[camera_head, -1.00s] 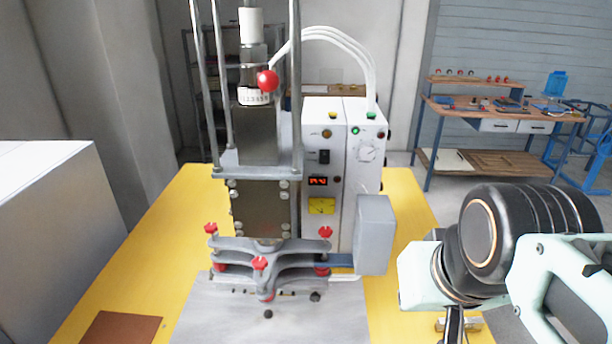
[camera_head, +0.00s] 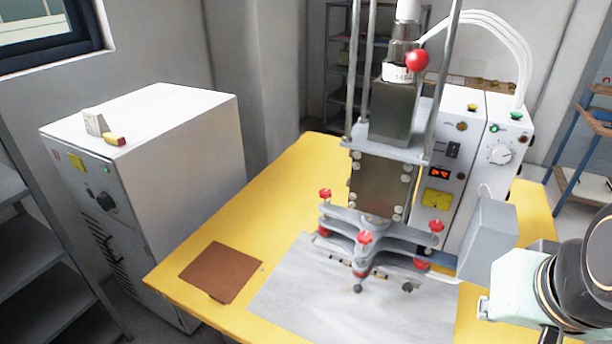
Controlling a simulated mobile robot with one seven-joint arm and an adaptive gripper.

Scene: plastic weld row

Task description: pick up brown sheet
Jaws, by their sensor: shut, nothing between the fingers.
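The brown sheet (camera_head: 221,271) lies flat on the left part of the yellow table (camera_head: 290,185). It sits left of the grey metal plate (camera_head: 290,310), with a small tab at its front edge. Nothing covers it. My arm shows at the right edge of the picture, beyond the welding machine from the sheet. My gripper's fingers are below the frame and cannot be seen.
The welding machine (camera_head: 385,185), with red knobs and posts, stands on the plate, beside a white control box (camera_head: 470,150). A white cabinet (camera_head: 190,140) stands left of the table. Grey shelves (camera_head: 40,240) are at the far left. The table around the sheet is clear.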

